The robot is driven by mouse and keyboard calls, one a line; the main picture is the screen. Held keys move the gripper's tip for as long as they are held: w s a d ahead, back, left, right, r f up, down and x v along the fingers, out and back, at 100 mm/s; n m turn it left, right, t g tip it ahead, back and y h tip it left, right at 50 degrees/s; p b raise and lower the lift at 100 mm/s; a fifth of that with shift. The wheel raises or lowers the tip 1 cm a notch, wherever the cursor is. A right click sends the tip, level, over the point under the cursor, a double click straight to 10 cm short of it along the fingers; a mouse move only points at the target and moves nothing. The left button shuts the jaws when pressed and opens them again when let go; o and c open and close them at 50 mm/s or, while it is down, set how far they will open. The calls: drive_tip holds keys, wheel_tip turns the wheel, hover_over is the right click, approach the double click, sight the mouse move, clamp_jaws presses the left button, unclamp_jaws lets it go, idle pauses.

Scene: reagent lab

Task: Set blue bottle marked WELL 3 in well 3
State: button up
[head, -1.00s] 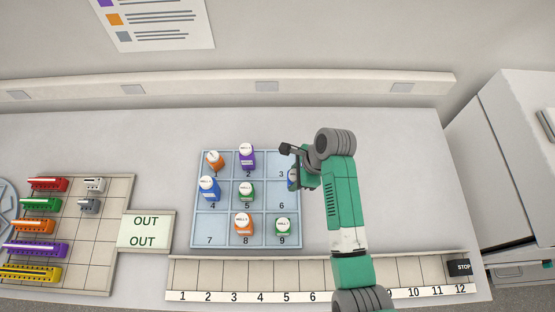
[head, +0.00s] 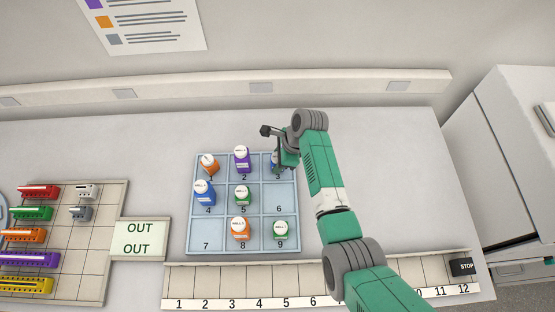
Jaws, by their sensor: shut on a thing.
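The well tray (head: 207,231) is a pale blue grid with numbered wells in the middle of the bench. A blue bottle (head: 275,160) shows in part at well 3, the tray's far right well. My gripper (head: 279,153) is shut on this bottle, and my arm and gripper hide most of it. I cannot read its label or tell whether its base touches the well floor. Another blue bottle (head: 204,193) stands in well 4.
Orange (head: 209,165), purple (head: 242,159) and green (head: 243,196) bottles stand in wells 1, 2 and 5. Another orange (head: 240,229) and green (head: 280,231) stand in 8 and 9. Wells 6 and 7 are empty. A numbered strip (head: 237,278) runs along the front.

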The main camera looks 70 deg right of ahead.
drive_tip(key=shift+f, duration=0.15)
drive_tip(key=o, duration=1)
drive_tip(key=p+v, duration=0.1)
drive_tip(key=v, duration=1.1)
drive_tip(key=shift+p, duration=0.4)
